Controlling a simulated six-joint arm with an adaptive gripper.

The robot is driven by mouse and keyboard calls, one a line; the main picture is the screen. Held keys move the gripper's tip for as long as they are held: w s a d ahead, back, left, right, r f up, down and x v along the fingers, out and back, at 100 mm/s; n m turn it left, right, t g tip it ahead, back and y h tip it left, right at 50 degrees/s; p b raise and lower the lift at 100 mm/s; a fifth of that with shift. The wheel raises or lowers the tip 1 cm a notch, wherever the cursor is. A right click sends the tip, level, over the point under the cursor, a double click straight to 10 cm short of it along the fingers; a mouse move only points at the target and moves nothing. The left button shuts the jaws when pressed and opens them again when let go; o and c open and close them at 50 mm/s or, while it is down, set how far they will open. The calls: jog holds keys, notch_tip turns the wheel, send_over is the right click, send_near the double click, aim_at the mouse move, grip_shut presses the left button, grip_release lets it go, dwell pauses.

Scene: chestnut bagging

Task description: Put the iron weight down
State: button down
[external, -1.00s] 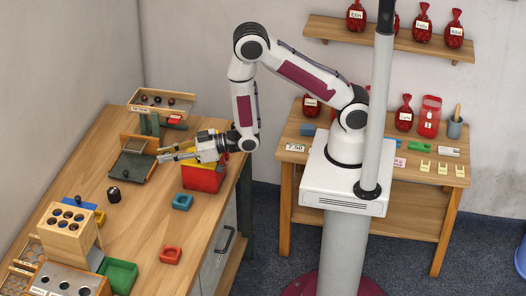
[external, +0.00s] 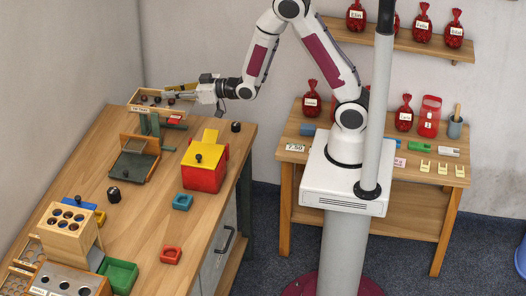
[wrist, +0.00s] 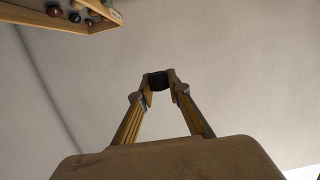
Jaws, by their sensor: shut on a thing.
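My gripper (external: 168,94) is raised at the back of the workbench, level and pointing left, near the wooden tray in the external view. In the wrist view its fingertips (wrist: 158,82) are shut on a small dark cylinder (wrist: 158,80), which looks like the iron weight. It hangs clear, with only plain wall behind it. In the external view I cannot clearly make out the held piece against the tray. Another dark cylinder (external: 113,195) stands on the bench at the left, and one more (external: 236,127) near the right back corner.
The wooden tray (external: 137,108) holds several round chestnut-like pieces and shows at the top left of the wrist view (wrist: 108,18). A green stand (external: 150,124) is just below it. A red box with yellow top (external: 203,178) stands to the right. Bench around the blue dish (external: 183,202) is clear.

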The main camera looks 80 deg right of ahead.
jog(key=shift+d+r, duration=0.1)
jog(key=shift+d, duration=0.4)
jog(key=shift+d, duration=0.1)
dwell(1.1)
